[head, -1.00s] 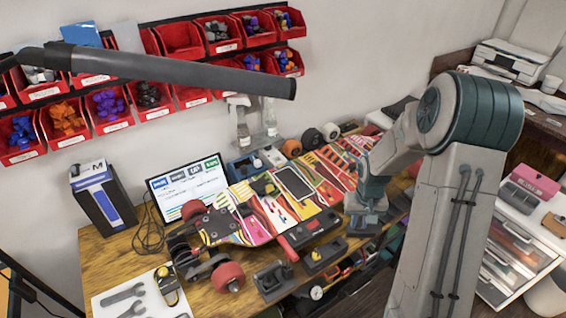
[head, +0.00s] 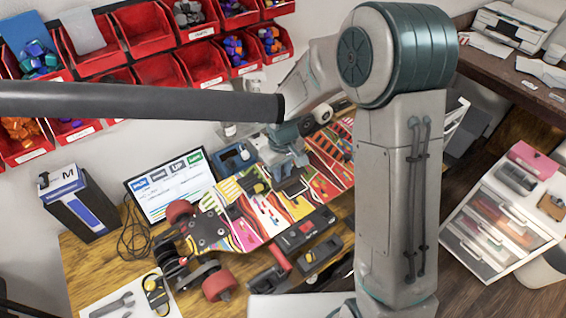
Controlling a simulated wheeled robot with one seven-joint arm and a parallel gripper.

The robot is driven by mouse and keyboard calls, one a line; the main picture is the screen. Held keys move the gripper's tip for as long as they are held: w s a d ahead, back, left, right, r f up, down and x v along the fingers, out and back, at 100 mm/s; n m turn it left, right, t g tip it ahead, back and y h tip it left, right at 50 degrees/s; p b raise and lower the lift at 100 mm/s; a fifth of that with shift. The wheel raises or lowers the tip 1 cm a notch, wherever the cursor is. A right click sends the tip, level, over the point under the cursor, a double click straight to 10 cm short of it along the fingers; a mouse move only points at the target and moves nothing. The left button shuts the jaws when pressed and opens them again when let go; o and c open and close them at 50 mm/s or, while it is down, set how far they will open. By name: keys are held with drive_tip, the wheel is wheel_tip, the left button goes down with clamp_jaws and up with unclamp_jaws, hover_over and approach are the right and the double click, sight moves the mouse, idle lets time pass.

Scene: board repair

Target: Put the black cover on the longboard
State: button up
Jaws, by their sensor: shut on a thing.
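The longboard (head: 209,229) lies across the bench, its deck covered in bright multicoloured graphics, with red wheels (head: 219,283) at its near left end. My gripper (head: 289,172) points down over the middle of the deck and is shut. A dark, flat piece, seemingly the black cover (head: 293,188), shows right under the fingers. The fingers hide much of it and of the deck opening there. I cannot tell whether it touches the board.
A black module with a red mark (head: 304,230) and other black parts (head: 319,256) lie along the near side of the board. A dark lamp arm (head: 140,101) crosses above. Red bins line the wall.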

drive_tip(key=shift+f+b, duration=1.8)
drive_tip(key=shift+f, duration=0.95)
drive_tip(key=shift+f+b, duration=0.65)
drive_tip(key=shift+b, duration=0.05)
drive_tip(key=o, duration=0.9)
drive_tip(key=shift+c, duration=0.9)
drive_tip(key=shift+r, duration=0.15)
drive_tip(key=shift+r+p, duration=2.4)
drive_tip(key=shift+r, duration=1.25)
